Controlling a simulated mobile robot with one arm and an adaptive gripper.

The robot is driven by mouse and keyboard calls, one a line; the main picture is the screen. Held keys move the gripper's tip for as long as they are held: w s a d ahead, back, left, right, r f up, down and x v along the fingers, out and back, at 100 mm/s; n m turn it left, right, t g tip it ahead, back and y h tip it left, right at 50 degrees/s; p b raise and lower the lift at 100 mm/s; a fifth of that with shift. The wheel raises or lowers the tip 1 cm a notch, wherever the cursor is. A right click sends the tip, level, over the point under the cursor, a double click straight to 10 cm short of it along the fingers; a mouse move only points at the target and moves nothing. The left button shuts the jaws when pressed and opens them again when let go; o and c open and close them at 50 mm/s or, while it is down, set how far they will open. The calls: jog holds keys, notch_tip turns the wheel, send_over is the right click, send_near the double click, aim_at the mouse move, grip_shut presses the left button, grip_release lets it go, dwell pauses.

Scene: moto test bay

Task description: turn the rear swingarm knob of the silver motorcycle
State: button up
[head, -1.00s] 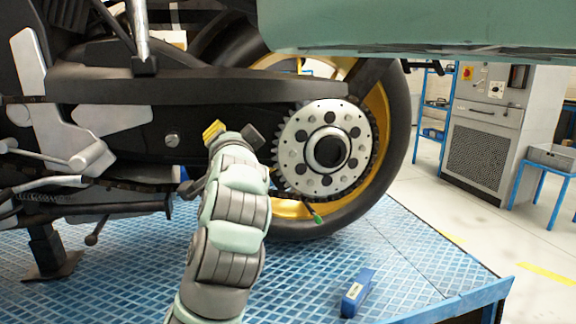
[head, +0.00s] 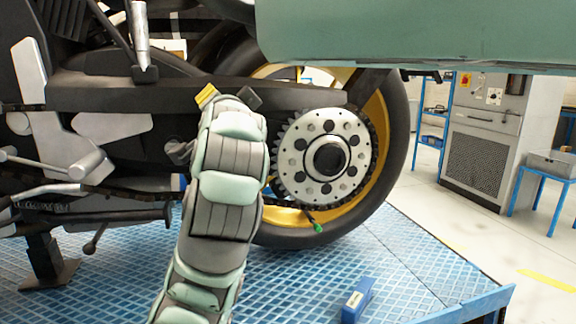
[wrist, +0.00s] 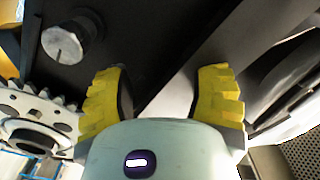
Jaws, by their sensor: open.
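The silver swingarm knob (wrist: 72,40) is a round, short cylinder with a thin mark on its face, at the upper left of the wrist view on a dark panel. In the head view the knob (head: 177,150) shows small on the dark swingarm, just left of my arm. My gripper (wrist: 163,92) is open and empty, its two yellow-padded fingers apart. The knob lies outside the fingers, beyond the left one. In the head view my gripper (head: 228,97) is up and right of the knob, in front of the swingarm's upper bar.
The toothed sprocket (head: 288,170) and yellow-rimmed rear wheel (head: 395,130) are close to the right of my arm. A green-tipped lever (head: 317,226) hangs below. A grey cabinet (head: 485,140) stands behind.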

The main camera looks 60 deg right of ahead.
jog(key=shift+s+r, duration=0.1)
jog(key=shift+r, duration=1.25)
